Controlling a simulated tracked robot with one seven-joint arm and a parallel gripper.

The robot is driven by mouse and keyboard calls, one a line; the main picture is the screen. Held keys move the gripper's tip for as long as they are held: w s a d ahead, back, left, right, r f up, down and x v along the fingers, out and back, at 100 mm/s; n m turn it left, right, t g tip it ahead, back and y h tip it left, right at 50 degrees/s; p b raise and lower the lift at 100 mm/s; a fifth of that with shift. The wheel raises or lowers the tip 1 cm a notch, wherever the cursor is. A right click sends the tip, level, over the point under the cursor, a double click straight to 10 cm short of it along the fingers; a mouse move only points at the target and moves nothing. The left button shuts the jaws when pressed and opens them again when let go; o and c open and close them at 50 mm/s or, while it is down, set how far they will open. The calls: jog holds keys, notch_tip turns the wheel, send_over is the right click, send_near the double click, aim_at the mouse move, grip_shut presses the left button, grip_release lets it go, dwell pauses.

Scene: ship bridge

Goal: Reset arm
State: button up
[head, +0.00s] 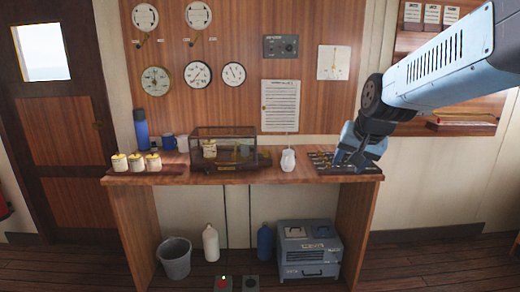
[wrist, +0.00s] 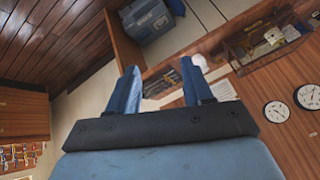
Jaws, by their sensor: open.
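My blue arm reaches in from the upper right in the head view. My gripper (head: 347,160) points down at the right end of the wooden desk (head: 240,179), over or beside a dark tray of small items (head: 325,164). Whether it touches the tray cannot be told. In the wrist view my gripper (wrist: 159,75) shows two blue fingers spread apart with nothing between them. The desk and the tray (wrist: 165,82) lie beyond the fingertips there, in a tilted picture.
A glass case (head: 223,146), several yellow-lidded jars (head: 136,162), a blue flask (head: 141,129) and a mug (head: 169,142) stand further left. A blue-grey box (head: 308,251) and a bin (head: 174,258) are below.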

jog(key=s+d+n+g, duration=0.1)
jog(key=s+n, duration=0.3)
jog(key=s, duration=1.3)
jog(key=shift+d+f+h, duration=0.25)
jog(key=shift+h, duration=0.15)
jog(key=shift+s, duration=0.1)
